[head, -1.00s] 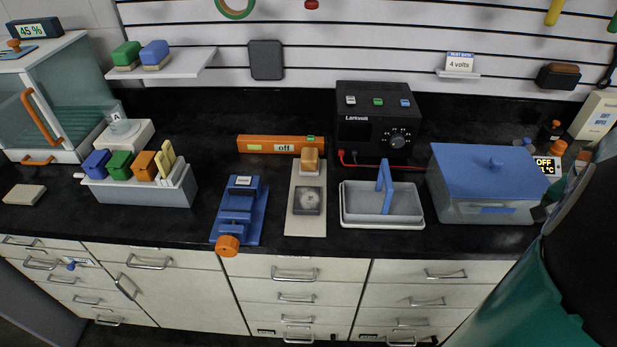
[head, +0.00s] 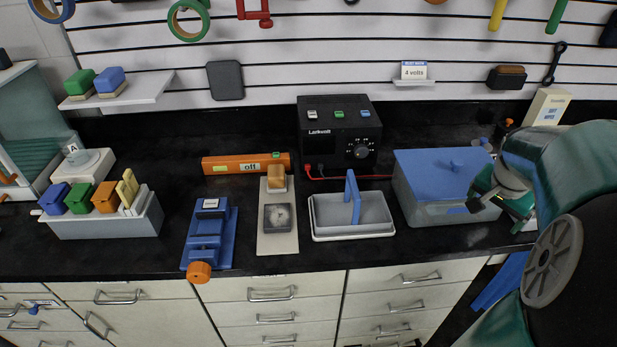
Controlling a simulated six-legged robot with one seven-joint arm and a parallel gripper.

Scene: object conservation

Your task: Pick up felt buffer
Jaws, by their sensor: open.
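No label marks a felt buffer, and I cannot tell for certain which thing it is. One block-like candidate is the dark block with a brown top (head: 506,77), on the slatted wall at the upper right. Others are the green block (head: 109,80) and blue block (head: 110,79) with pale undersides on the white wall shelf (head: 150,92). Blue, green and orange blocks (head: 105,197) stand in a grey caddy (head: 110,224) at the left. My gripper (head: 490,203) is open at the right, near the right end of the blue-lidded box, far from the caddy and shelf.
The blue-lidded box (head: 430,172), grey tray (head: 330,215), black power unit (head: 338,120), cream board (head: 272,242) and blue clamp (head: 208,240) crowd the black counter. An orange bar reading off (head: 225,164) lies behind. Some bare counter shows between caddy and clamp.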

